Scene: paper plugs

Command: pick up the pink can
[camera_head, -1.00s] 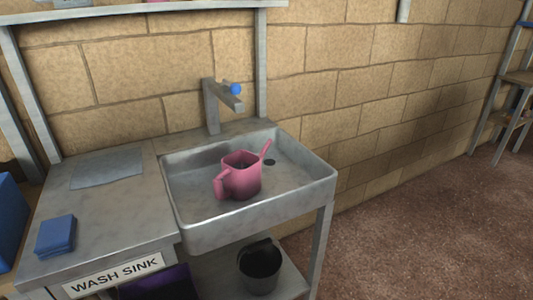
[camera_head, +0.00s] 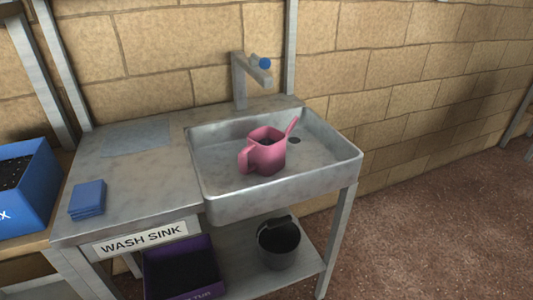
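The pink can (camera_head: 267,157) is a small watering can standing upright in the basin of the grey wash sink (camera_head: 345,160). Its handle is on the left and its spout points up to the right. Neither of my grippers shows in the head view.
A grey tap (camera_head: 241,80) with a blue knob stands behind the basin. A blue sponge-like stack (camera_head: 88,198) and a flat grey cloth (camera_head: 137,138) lie on the counter to the left. A dark bucket (camera_head: 279,245) and a purple crate (camera_head: 206,246) are below. Floor at right is clear.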

